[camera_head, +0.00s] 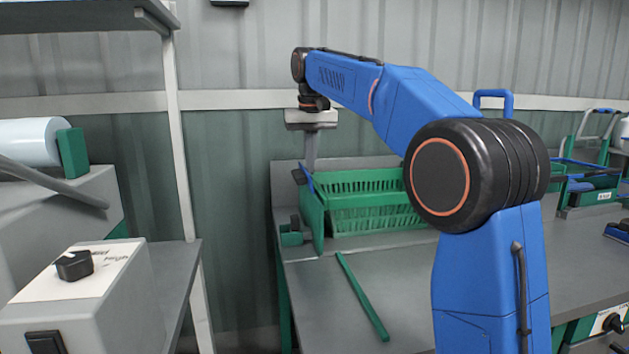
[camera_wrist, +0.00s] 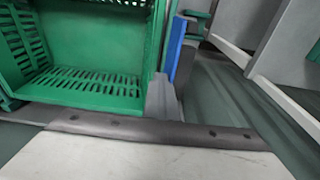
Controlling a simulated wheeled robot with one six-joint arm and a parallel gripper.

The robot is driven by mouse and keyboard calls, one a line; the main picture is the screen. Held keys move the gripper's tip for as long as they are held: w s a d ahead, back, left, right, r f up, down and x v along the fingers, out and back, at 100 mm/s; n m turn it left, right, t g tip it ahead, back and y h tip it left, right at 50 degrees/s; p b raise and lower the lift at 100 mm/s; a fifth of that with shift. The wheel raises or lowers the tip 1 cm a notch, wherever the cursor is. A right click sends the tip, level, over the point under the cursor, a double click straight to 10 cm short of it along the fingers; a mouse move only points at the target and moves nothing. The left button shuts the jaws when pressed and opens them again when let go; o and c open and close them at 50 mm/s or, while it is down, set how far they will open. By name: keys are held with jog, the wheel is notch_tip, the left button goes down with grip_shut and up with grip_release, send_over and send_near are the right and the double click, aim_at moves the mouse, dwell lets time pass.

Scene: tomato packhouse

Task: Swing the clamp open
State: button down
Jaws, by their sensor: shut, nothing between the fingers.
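My gripper (camera_head: 311,164) points down at the left end of the green crate, its grey fingers together. In the wrist view the closed fingers (camera_wrist: 161,84) are close beside a narrow blue bar (camera_wrist: 176,48) that runs along the crate's side. In the head view a blue piece with a dark end (camera_head: 301,178) shows at the crate's upper left edge, just left of the fingers; it looks like the clamp's lever. A green block with a dark knob (camera_head: 291,238) sits lower, at the table's left edge. I cannot tell whether the fingers touch the blue bar, or how far the clamp is turned.
The slotted green crate (camera_head: 372,222) stands on the grey table (camera_head: 420,268). A green strip (camera_head: 362,297) lies in front of it. A grey machine with a dark knob (camera_head: 75,265) and a shelf post (camera_head: 185,160) stand to the left. Racks (camera_head: 590,185) are at the right.

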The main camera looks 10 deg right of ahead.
jog(key=r, duration=0.3)
jog(key=shift+s+a+r, duration=0.15)
jog(key=shift+s+a, duration=0.05)
jog(key=shift+a, duration=0.15)
jog(key=r, duration=0.1)
jog(key=d+r, duration=0.1)
jog(key=r, duration=0.1)
jog(key=shift+d+r, duration=0.15)
jog(key=shift+d, duration=0.15)
